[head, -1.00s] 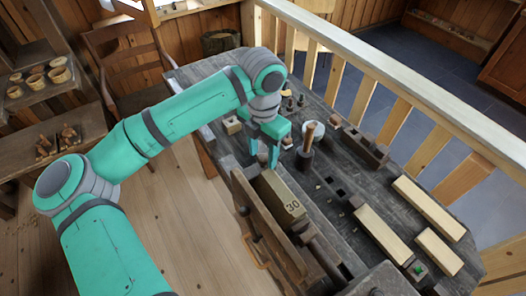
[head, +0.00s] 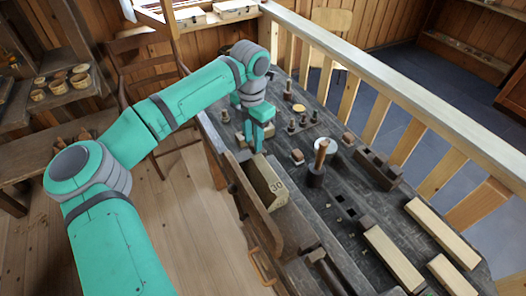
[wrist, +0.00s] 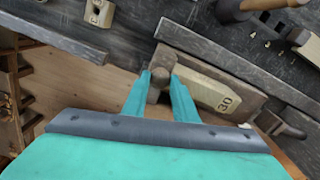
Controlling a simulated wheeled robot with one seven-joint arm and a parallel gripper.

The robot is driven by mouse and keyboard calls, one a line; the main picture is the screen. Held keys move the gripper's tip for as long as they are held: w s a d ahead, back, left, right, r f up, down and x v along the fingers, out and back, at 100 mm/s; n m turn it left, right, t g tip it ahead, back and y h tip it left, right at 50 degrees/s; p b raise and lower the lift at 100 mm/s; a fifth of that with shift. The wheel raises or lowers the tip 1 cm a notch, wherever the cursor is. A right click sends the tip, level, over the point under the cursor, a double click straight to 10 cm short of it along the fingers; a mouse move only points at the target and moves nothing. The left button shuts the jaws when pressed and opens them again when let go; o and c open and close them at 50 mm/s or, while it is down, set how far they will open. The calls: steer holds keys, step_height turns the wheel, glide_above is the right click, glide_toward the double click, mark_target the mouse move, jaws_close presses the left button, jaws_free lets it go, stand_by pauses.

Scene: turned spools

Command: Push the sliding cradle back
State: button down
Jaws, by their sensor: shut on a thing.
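The sliding cradle (wrist: 235,75) is a brown wooden holder at the near side of the dark workbench. A pale block (wrist: 205,90) marked 30 lies in it; this block also shows in the head view (head: 266,182). My gripper (wrist: 161,78) is shut on a round wooden knob (wrist: 158,94) at the cradle's end, one finger on each side. In the head view my gripper (head: 258,148) points down at the far end of the block. The gripper hides part of the knob and the cradle's end there.
A mallet (head: 320,158), several small turned pieces (head: 302,122) and pale wooden bars (head: 395,262) stand or lie on the workbench (head: 345,255). A white railing (head: 400,105) runs behind it. A chair (head: 150,80) and open plank floor (head: 185,225) are at left.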

steer(key=shift+w+a, duration=0.6)
steer(key=shift+w, duration=0.35)
steer(key=shift+r, duration=0.1)
steer(key=c, duration=1.4)
jaws_free()
steer(key=shift+w+a, duration=0.1)
steer(key=shift+w, duration=0.05)
steer(key=shift+c, duration=0.2)
step_height(320, 180, up, 11)
steer(key=shift+f, duration=0.2)
